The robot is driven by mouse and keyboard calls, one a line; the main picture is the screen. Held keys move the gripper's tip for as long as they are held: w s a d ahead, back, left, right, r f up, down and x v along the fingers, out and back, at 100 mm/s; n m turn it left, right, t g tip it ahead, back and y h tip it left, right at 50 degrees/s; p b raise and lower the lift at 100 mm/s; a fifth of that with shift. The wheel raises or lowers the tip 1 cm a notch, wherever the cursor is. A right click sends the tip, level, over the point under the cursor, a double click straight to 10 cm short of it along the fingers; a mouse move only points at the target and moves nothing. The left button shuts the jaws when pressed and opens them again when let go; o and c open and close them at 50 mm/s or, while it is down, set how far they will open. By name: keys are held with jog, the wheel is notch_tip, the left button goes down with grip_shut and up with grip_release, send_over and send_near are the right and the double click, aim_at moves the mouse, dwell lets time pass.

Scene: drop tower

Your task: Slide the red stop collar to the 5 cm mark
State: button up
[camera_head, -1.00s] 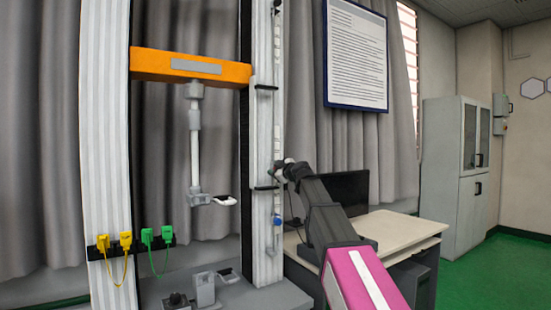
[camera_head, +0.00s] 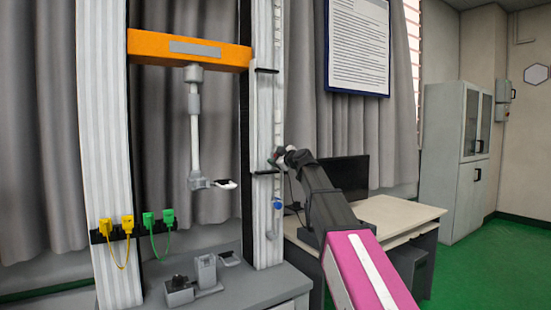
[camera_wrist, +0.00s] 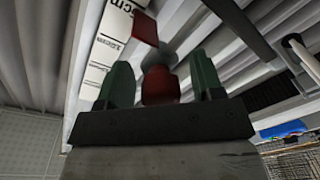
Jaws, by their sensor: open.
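The red stop collar shows in the wrist view as a red knob (camera_wrist: 160,85) between my fingers, with a dark round part above it and a red pointer (camera_wrist: 145,28) reaching over a white scale strip (camera_wrist: 110,45). The strip carries black "cm" marks; I cannot read for sure which one the pointer meets. My gripper (camera_wrist: 161,82) is open, with green fingers on either side of the knob and gaps visible. In the head view my gripper (camera_head: 277,157) is at the right column (camera_head: 265,110), where it hides most of the collar.
A blue part (camera_head: 277,204) sits lower on the same column, and a blue piece also shows in the wrist view (camera_wrist: 283,130). Black brackets (camera_head: 266,172) cross the column near my gripper. An orange crosshead (camera_head: 190,50) spans the columns. A desk (camera_head: 385,220) stands to the right.

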jog(key=v, duration=1)
jog(key=s+d+f+m+g+h, duration=0.2)
jog(key=f+m, duration=0.1)
jog(key=f, duration=1)
jog(key=s+d+f+m+g+h, duration=0.2)
jog(key=d+f+g, duration=0.1)
jog(key=f, duration=1)
jog(key=s+d+f+m+g+h, duration=0.2)
jog(key=f+m, duration=0.1)
jog(key=f, duration=0.9)
jog(key=s+d+f+m+g+h, duration=0.2)
jog(key=s+d+f+m+g, duration=0.1)
jog(key=s+f, duration=0.7)
jog(key=s+d+f+m+g+h, duration=0.3)
jog(key=s+d+f, duration=0.4)
jog(key=s+f, duration=0.3)
notch_tip(320, 180, down, 5)
jog(key=m+g, duration=0.1)
jog(key=m, duration=0.1)
jog(key=shift+d+m, duration=0.25)
jog(key=shift+m, duration=0.05)
